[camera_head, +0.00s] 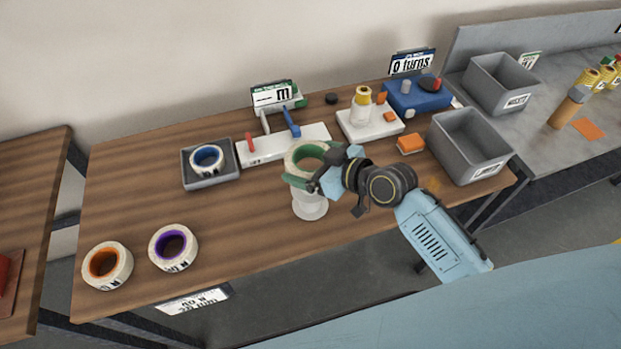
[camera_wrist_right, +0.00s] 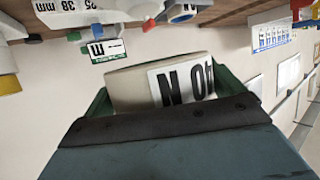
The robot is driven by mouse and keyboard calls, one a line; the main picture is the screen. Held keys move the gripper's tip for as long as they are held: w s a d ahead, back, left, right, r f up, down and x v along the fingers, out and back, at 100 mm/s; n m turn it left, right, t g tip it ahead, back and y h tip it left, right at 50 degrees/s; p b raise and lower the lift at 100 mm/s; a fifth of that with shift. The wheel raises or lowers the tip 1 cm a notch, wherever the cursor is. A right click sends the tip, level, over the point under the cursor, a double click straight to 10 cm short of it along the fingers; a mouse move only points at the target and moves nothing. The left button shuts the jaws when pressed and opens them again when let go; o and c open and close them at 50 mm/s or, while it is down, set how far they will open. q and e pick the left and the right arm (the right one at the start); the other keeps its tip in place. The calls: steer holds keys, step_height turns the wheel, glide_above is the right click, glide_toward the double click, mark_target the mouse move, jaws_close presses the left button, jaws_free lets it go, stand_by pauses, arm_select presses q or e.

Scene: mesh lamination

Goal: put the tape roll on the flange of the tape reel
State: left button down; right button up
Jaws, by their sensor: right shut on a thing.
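A tape roll (camera_head: 293,160) with a green core is held in my right gripper (camera_head: 311,170), near the middle front of the wooden table. In the right wrist view the roll (camera_wrist_right: 135,88), with black print on a white label, sits between the green fingers of the gripper (camera_wrist_right: 172,92). The fingers are shut on it. A white round stand (camera_head: 310,208), which looks like the tape reel, shows directly below the roll in the head view. The gripper and roll hide its upper part, so I cannot tell whether they touch. My left gripper is not in view.
Orange-core (camera_head: 121,275) and purple-core (camera_head: 187,255) rolls lie at the front left. A grey tray (camera_head: 208,184) holds a blue-core roll. A white fixture (camera_head: 270,150) stands behind the held roll. Grey bins (camera_head: 450,158) stand right. The table's left middle is clear.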

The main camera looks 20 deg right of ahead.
steer(key=shift+f+b, duration=0.55)
steer(key=shift+f, duration=2.65)
steer(key=shift+f, duration=0.1)
steer(key=o, duration=0.8)
steer(key=v, duration=1.2)
